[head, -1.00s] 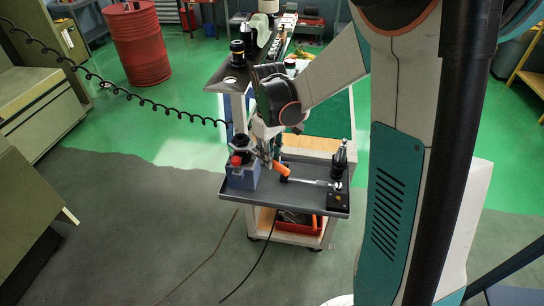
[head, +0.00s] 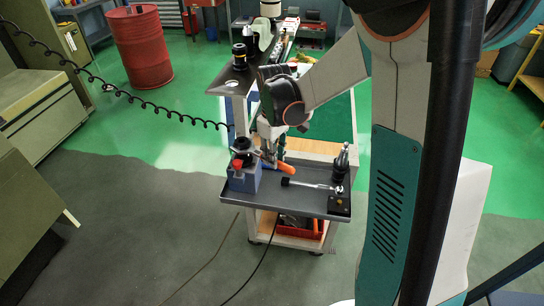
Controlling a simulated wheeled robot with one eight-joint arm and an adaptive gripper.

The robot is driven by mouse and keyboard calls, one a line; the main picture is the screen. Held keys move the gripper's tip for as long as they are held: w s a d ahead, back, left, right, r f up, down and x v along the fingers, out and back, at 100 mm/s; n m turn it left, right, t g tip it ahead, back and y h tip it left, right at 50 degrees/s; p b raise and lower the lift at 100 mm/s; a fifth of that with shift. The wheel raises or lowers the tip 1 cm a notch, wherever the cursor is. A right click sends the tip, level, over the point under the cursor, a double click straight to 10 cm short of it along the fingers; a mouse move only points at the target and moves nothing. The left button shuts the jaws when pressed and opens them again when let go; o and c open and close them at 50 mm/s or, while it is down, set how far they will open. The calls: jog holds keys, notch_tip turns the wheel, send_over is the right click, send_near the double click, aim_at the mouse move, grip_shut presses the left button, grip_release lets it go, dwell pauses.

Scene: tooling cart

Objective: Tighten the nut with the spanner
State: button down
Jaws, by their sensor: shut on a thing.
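My gripper (head: 271,160) is low over the left part of the cart's grey tray, just right of a blue fixture (head: 243,181). It is shut on a spanner with an orange handle (head: 287,169). The handle points right and slightly down, and the metal end runs left toward the top of the fixture. A dark round part (head: 243,144) and a small red part (head: 237,163) sit at the fixture. The nut is too small to make out, and I cannot tell whether the spanner's head touches it.
A ratchet-like tool (head: 312,184) with a dark end lies across the grey tray (head: 275,200). A dark tool holder (head: 340,163) stands at the tray's right. A red bin (head: 298,227) is on the shelf below. A raised dark shelf (head: 232,78) stands behind.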

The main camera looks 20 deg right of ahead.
jog(key=shift+w+d+n, duration=0.4)
jog(key=shift+d+n, duration=0.2)
dwell(0.4)
jog(key=shift+w+d+n, duration=0.4)
jog(key=shift+d+n, duration=0.15)
jog(key=shift+n, duration=0.15)
jog(key=shift+s+a, duration=0.1)
jog(key=shift+s+a+m, duration=0.3)
jog(key=shift+a+m, duration=0.1)
jog(key=shift+m, duration=0.2)
jog(key=shift+a, duration=0.1)
jog(key=shift+s+a+m, duration=0.35)
jog(key=shift+a+m, duration=0.1)
jog(key=shift+m, duration=0.15)
